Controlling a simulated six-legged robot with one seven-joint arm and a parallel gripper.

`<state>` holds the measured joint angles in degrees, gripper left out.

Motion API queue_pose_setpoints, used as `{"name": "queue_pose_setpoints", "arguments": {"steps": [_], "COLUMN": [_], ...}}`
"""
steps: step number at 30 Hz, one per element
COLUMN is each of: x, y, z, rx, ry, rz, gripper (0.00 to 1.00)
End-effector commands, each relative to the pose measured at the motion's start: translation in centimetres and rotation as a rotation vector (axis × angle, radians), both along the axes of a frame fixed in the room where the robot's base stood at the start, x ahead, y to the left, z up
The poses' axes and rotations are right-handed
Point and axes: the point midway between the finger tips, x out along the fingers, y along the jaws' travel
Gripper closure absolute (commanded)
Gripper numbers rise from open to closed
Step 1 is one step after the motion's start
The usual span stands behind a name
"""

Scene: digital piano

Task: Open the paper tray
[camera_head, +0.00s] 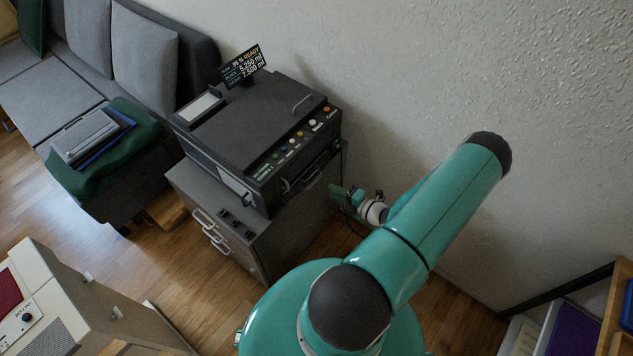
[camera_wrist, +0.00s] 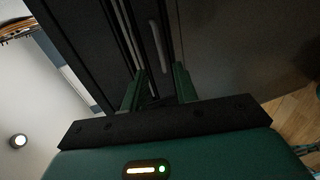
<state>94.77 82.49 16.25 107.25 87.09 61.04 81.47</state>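A dark printer (camera_head: 250,125) stands on a grey cabinet in the head view. Its front, with a row of coloured buttons, faces the lower right. The paper tray (camera_head: 320,168) is low in that front, with a bar handle (camera_head: 312,180), and looks closed. My gripper (camera_head: 337,190) is just to the right of the tray front, partly blurred by its small size. In the wrist view my gripper (camera_wrist: 160,75) has its two green fingers apart. A grey bar handle (camera_wrist: 157,45) lies ahead between the fingertips. I cannot tell whether they touch it.
The grey cabinet (camera_head: 215,205) has handles on its left face. The wall (camera_head: 420,90) is close behind my arm. A sofa (camera_head: 100,60) stands at upper left, a beige machine (camera_head: 70,310) at lower left. Wood floor (camera_head: 180,270) is clear between.

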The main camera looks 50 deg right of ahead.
Motion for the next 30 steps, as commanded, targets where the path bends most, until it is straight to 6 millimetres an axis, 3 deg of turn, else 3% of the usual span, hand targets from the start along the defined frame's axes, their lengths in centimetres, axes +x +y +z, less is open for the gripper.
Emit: {"name": "queue_pose_setpoints", "arguments": {"steps": [6,12,24,29,30], "x": [4.5,7.6,8.7,8.7,8.7], "y": [0.4,0.5,0.4,0.4,0.4], "z": [-1.0,-1.6,-1.8,-1.8,-1.8], "rx": [-0.001,-0.002,-0.001,-0.002,-0.002], "ry": [-0.001,0.001,0.001,0.001,0.001], "rz": [0.003,0.005,0.003,0.004,0.004], "gripper": [0.71,0.71,0.71,1.00,1.00]}}
